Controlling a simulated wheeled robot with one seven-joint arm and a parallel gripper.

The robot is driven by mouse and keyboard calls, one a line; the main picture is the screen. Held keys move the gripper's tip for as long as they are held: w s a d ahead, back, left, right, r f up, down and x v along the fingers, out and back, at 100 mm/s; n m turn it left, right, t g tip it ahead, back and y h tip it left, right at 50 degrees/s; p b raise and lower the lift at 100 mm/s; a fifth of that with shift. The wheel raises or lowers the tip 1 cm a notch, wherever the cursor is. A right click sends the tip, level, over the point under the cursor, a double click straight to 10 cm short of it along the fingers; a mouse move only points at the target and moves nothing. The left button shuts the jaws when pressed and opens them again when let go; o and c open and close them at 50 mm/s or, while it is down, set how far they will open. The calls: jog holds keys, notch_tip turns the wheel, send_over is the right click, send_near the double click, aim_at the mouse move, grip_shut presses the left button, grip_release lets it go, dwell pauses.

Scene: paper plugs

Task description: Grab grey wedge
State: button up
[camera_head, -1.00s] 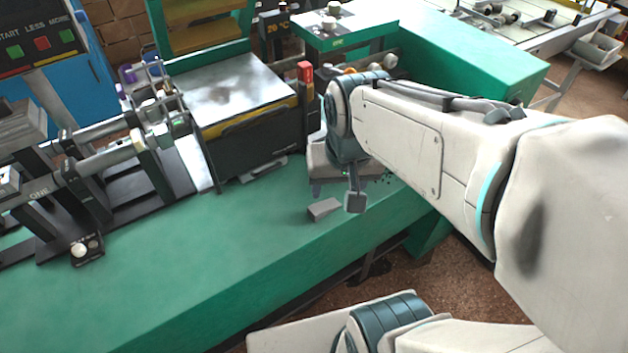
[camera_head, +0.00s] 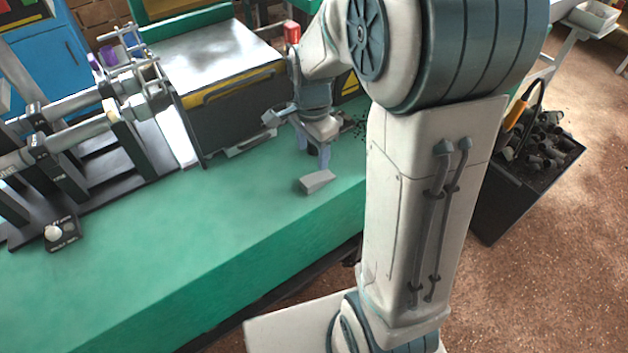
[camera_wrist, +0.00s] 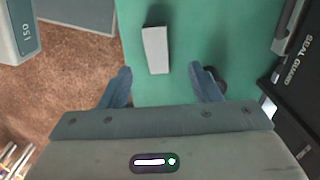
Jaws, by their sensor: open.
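The grey wedge (camera_head: 317,181) lies on the green machine table (camera_head: 230,215) near its front edge, just below my gripper in the head view. In the wrist view the wedge (camera_wrist: 155,50) lies ahead of the fingers, roughly centred between them, with clear green surface around it. My gripper (camera_head: 312,155) points down beside the wedge in the head view, a little behind it. In the wrist view my gripper (camera_wrist: 160,82) has its two blue-grey fingers spread wide with nothing between them. It does not touch the wedge.
A black and yellow machine block (camera_head: 235,105) stands behind the wedge. Metal rods and clamps (camera_head: 90,130) fill the table's left. A black bin of dark plugs (camera_head: 525,170) stands at the right.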

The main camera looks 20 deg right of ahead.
aim_at(313, 179)
notch_tip(313, 179, down, 3)
jog(key=f, duration=0.5)
jog(key=shift+s+f, duration=0.15)
jog(key=shift+s, duration=0.2)
jog(key=c, duration=1.1)
